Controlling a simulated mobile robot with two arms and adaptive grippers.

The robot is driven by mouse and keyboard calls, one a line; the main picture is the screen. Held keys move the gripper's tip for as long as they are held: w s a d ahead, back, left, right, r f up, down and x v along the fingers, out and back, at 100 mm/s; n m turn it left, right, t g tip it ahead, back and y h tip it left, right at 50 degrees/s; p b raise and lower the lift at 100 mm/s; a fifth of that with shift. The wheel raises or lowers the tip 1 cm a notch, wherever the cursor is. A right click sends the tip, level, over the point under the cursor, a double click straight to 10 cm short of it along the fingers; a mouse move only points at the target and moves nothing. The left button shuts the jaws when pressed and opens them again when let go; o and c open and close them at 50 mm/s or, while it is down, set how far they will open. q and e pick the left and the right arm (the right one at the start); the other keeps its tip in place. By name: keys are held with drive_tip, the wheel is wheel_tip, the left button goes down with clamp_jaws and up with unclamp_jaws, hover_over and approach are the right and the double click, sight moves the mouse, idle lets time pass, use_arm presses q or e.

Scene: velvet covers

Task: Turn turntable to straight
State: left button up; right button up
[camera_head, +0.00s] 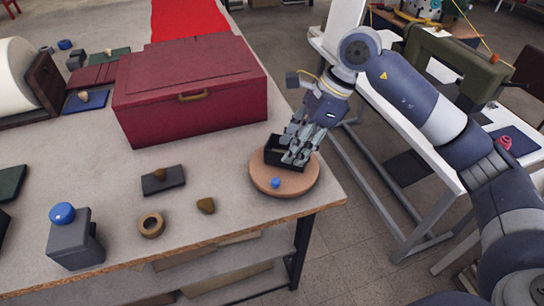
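The turntable is a round wooden disc (262,184) near the front right corner of the workbench. A black open-topped box (272,154) stands on it, turned at an angle to the bench edge. A small blue knob (276,183) sits near the disc's front rim. My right gripper (291,160) points down over the disc, with its fingers at the right side of the black box. The fingers overlap the box, so I cannot tell whether they hold its wall or only touch it. My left gripper is not in view.
A large red box (190,98) stands behind the turntable. A wooden ring (151,225), a brown piece (206,205), a dark block (163,181) and a grey bottle with a blue cap (74,246) lie to the left. A white table with a sewing machine (455,62) stands right.

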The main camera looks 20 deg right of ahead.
drive_tip(key=p, duration=0.2)
hover_over(277, 180)
drive_tip(key=d, duration=0.2)
drive_tip(key=f, duration=0.6)
drive_tip(key=shift+s, duration=0.35)
drive_tip(key=shift+p+x, duration=0.3)
drive_tip(key=shift+x, duration=0.9)
drive_tip(key=shift+w+a+f, duration=0.1)
drive_tip(key=shift+a+f, duration=0.05)
drive_tip(key=shift+f, duration=0.35)
drive_tip(key=shift+f+h, duration=0.1)
drive_tip(key=shift+h, duration=0.2)
drive_tip(key=shift+w, duration=0.1)
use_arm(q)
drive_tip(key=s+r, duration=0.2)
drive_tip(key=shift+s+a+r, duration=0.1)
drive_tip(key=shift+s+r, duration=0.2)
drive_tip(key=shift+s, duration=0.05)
use_arm(e)
clamp_jaws()
